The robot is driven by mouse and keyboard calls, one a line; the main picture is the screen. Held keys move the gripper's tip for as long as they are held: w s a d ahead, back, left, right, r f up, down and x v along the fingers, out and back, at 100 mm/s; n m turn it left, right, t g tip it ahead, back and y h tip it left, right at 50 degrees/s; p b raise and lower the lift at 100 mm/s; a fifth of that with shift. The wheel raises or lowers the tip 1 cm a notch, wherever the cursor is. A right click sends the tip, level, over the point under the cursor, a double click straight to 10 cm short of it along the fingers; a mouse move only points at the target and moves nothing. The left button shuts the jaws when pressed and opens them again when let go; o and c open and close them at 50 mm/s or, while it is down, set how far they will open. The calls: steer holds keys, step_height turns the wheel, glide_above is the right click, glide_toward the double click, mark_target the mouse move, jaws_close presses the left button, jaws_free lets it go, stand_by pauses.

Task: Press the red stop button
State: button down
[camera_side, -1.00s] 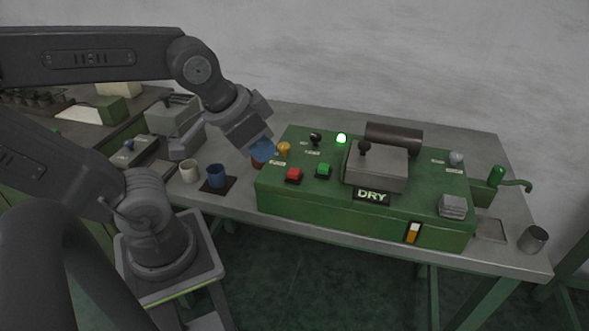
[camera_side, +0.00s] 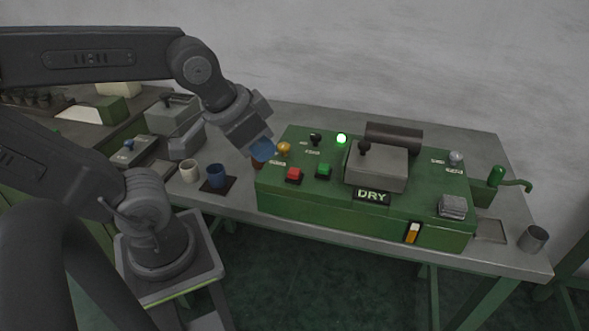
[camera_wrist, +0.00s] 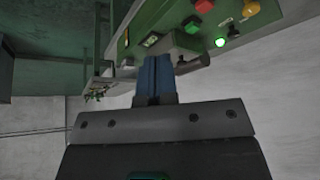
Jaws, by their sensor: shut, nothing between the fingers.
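The red stop button (camera_side: 294,174) sits on the front left of the green machine's top (camera_side: 415,204), left of a green button (camera_side: 323,171). The red button also shows at the top of the wrist view (camera_wrist: 204,5). My gripper (camera_side: 263,149) is at the machine's left end, up and left of the red button in the side view, and apart from it. Its blue fingers are shut and empty, and they show side by side in the wrist view (camera_wrist: 155,75).
A yellow knob (camera_side: 284,148) stands close to my gripper. A lit green lamp (camera_side: 341,139), a grey block with a lever (camera_side: 377,165) and a DRY sign (camera_side: 371,196) are on the machine.

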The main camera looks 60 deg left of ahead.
steer(key=w+a+r+m+t+y, duration=0.35)
steer(key=w+a+m+t, duration=0.2)
steer(key=w+a, duration=0.25)
steer(key=m+g+h, duration=0.4)
steer(key=m+h, duration=0.5)
steer(key=m, duration=1.9)
glide_above(293, 169)
step_height(293, 169, down, 5)
steer(key=shift+f+t, duration=0.15)
steer(key=shift+t, duration=0.1)
steer(key=shift+f, duration=0.1)
steer(key=shift+y, duration=0.25)
steer(key=shift+f, duration=4.3)
steer(key=shift+f, duration=0.4)
